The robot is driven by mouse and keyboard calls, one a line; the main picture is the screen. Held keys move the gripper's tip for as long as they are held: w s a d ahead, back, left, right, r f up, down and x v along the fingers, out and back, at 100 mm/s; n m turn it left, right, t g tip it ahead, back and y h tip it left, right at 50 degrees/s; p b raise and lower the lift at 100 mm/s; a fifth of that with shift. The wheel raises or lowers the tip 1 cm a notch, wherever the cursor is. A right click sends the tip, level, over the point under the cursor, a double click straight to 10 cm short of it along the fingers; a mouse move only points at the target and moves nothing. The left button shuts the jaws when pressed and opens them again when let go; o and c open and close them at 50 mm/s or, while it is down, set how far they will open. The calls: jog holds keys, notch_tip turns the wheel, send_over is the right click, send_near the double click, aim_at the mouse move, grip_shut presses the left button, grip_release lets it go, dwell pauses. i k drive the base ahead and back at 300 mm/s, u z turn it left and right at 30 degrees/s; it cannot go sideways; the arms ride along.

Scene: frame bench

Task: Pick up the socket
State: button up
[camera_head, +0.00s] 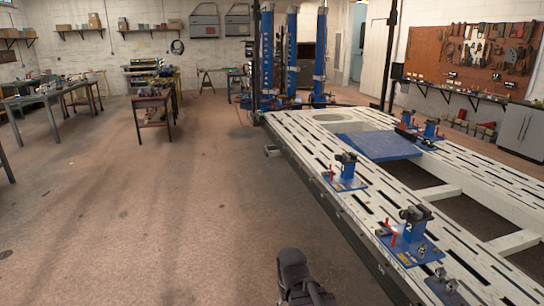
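I cannot make out a socket for certain at this size. A small metal piece (422,250) stands on the blue plate at the right front of the bench, and another small dark metal piece (450,285) sits by the lower edge; either is too small to identify. My gripper (308,292) shows as a dark shape at the bottom centre, over the floor to the left of the frame bench (370,207). Its fingers are not clear, and I see nothing held in it.
Blue clamps (346,172) with red handles stand on the slotted white bench, which has open gaps. A red-framed table (154,108) and a workbench (40,98) stand at the left. The brown floor (170,220) left of the bench is clear.

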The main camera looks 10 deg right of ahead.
aim_at(423, 248)
jog(key=u, duration=0.1)
jog(key=i, duration=2.35)
jog(key=z, duration=0.8)
jog(key=i, duration=0.55)
jog(key=z, duration=0.85)
jog(key=i, duration=0.65)
jog(key=z, duration=0.3)
